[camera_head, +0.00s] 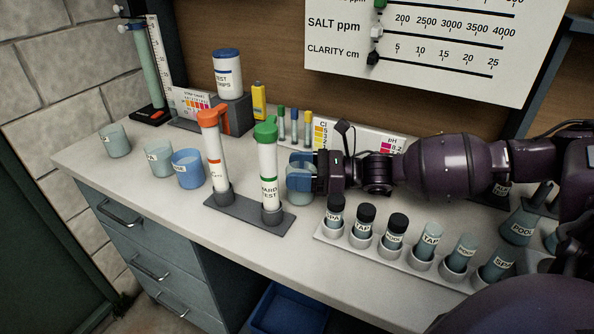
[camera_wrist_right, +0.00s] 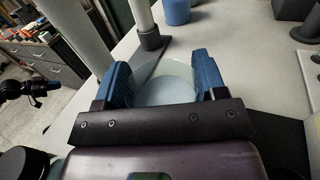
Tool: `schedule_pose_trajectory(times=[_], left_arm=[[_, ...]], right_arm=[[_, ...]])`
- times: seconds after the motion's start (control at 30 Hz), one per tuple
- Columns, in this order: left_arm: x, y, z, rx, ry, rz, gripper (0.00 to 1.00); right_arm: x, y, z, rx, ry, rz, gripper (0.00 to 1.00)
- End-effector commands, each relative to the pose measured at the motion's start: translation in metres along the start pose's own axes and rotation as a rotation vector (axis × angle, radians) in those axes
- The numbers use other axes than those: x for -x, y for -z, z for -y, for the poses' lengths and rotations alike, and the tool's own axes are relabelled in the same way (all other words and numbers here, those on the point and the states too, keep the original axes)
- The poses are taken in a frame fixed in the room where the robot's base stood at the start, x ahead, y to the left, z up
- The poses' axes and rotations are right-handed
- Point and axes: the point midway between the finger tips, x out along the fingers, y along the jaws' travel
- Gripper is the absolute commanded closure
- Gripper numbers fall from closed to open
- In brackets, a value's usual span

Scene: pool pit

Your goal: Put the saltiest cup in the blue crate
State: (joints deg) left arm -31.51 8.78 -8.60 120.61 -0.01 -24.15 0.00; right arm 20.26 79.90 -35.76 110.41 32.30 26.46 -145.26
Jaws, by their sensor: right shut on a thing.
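My right gripper (camera_head: 301,172) reaches in from the right, its blue fingers shut around a pale, translucent cup (camera_head: 300,196) at the bench top behind the test tube rack. In the right wrist view the pale cup (camera_wrist_right: 168,78) sits between the two fingers (camera_wrist_right: 162,72). I cannot tell whether it is lifted. Two pale labelled cups (camera_head: 115,141) (camera_head: 158,158) and a blue cup (camera_head: 187,170) stand at the bench's left. The blue crate (camera_head: 285,309) is low down, below the bench's front edge, partly cut off. My left gripper is not in view.
Two tall tubes with orange (camera_head: 213,150) and green (camera_head: 267,170) caps stand in a grey base just left of my right gripper. A white rack (camera_head: 330,238) of several labelled vials lines the front edge. A board with salt ppm and clarity scales (camera_head: 430,45) hangs behind.

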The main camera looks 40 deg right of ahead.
Motion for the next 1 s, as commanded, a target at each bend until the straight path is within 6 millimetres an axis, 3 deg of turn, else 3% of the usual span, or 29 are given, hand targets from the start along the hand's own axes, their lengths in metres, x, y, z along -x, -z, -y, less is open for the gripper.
schedule_pose_trajectory(times=[0.33, 0.37, 0.5, 0.87, 1.0], left_arm=[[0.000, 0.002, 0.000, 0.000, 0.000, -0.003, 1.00], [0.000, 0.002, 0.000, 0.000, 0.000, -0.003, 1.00], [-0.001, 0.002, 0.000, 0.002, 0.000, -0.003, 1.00], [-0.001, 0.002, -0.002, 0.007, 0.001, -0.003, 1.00], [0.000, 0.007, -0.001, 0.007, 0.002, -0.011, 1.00]], right_arm=[[0.000, 0.001, 0.000, 0.001, 0.000, 0.002, 0.63], [0.000, 0.001, 0.000, 0.001, 0.000, 0.001, 0.31], [0.000, 0.001, 0.000, 0.001, 0.000, 0.001, 0.10], [0.000, -0.002, 0.000, 0.002, -0.001, 0.000, 0.10], [0.012, -0.003, 0.000, 0.002, 0.002, 0.002, 0.10]])
